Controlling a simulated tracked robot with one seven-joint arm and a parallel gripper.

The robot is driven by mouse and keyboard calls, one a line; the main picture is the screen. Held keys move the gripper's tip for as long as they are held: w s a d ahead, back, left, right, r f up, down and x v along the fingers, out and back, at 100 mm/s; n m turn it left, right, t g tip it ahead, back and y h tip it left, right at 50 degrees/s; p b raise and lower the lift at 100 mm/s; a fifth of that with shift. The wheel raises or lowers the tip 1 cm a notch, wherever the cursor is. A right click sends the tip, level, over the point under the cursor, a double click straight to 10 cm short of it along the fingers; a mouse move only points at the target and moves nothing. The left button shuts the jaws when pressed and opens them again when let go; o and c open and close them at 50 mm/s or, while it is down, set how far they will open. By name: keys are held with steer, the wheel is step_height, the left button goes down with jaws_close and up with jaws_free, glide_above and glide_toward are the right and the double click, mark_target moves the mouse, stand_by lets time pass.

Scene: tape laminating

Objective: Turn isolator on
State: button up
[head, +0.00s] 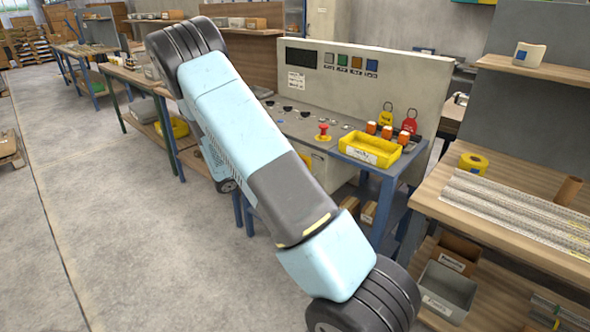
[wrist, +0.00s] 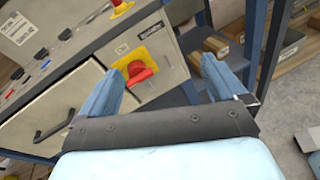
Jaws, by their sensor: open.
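The isolator (wrist: 139,74) is a red rotary handle on a yellow square plate, on the light front panel of the control desk, in the wrist view. My gripper (wrist: 162,66) is open, with one blue finger on each side of the picture's middle. The isolator shows between the fingers, nearer the left fingertip. Nothing is held, and I cannot tell the exact gap to the handle. In the head view my arm covers most of the desk's front, and my gripper does not show there.
The control desk (head: 351,90) carries a red emergency stop (head: 323,132), a yellow tray (head: 369,150) and orange-capped items. A black drawer handle (wrist: 52,130) sits left of the isolator. A wooden bench (head: 517,175) stands at the right.

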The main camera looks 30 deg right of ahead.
steer(key=w+a+f+n+t+h, duration=0.1)
steer(key=w+f+n+t, duration=0.4)
steer(key=f, duration=0.4)
steer(key=shift+n, duration=0.3)
steer(key=x, duration=1.3)
steer(key=shift+s+d+r, duration=0.1)
steer(key=shift+s+d, duration=0.15)
steer(key=shift+d, duration=0.05)
steer(key=shift+c, duration=0.2)
steer(key=c, duration=1.3)
steer(key=shift+a, duration=0.35)
steer(key=shift+c, duration=0.9)
steer(key=shift+d, duration=0.1)
